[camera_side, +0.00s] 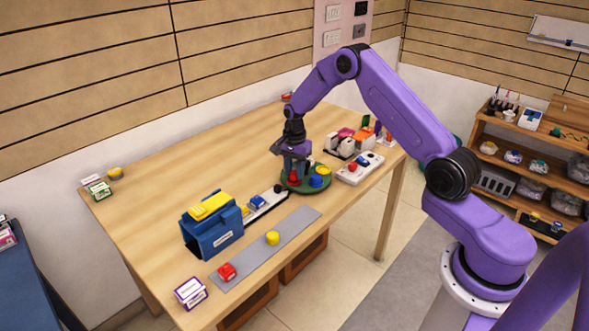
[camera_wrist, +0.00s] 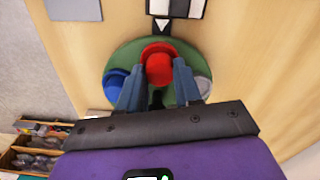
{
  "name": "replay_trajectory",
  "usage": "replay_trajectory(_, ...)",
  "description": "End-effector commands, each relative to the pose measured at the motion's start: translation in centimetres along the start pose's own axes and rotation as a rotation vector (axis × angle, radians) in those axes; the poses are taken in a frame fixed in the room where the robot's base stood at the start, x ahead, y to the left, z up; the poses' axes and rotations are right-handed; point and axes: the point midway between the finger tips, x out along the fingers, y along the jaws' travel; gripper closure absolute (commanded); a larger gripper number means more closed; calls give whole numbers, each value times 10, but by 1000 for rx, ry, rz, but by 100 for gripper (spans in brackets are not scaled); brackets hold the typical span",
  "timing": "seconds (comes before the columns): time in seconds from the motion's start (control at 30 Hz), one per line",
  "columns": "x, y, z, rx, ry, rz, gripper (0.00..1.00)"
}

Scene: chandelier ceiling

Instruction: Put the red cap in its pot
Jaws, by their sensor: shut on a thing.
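My gripper (camera_side: 295,166) points down over a round green base (camera_side: 307,189) on the table. In the wrist view its two fingers (camera_wrist: 157,95) are closed on either side of the red cap (camera_wrist: 158,69). A wider red rim (camera_wrist: 160,48), likely the red pot, shows around or behind the cap. I cannot tell whether the cap is seated or just above it. In the side view the red (camera_side: 294,178) is partly hidden by the fingers. A blue pot (camera_side: 316,181) and a yellow-topped piece (camera_side: 324,170) stand beside it on the base.
A grey strip (camera_side: 250,259) at the front holds a red piece (camera_side: 227,271) and a yellow piece (camera_side: 272,238). A blue box (camera_side: 212,237) stands behind it. A white panel with buttons (camera_side: 360,168) lies right of the base. The table's back left is mostly clear.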

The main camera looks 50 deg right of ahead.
Motion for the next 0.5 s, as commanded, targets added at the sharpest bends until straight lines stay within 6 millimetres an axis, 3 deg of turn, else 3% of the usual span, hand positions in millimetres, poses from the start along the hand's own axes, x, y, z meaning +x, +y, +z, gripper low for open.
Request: replay_trajectory(0.5, 4, 0, 1, -1, -1, 1, 94)
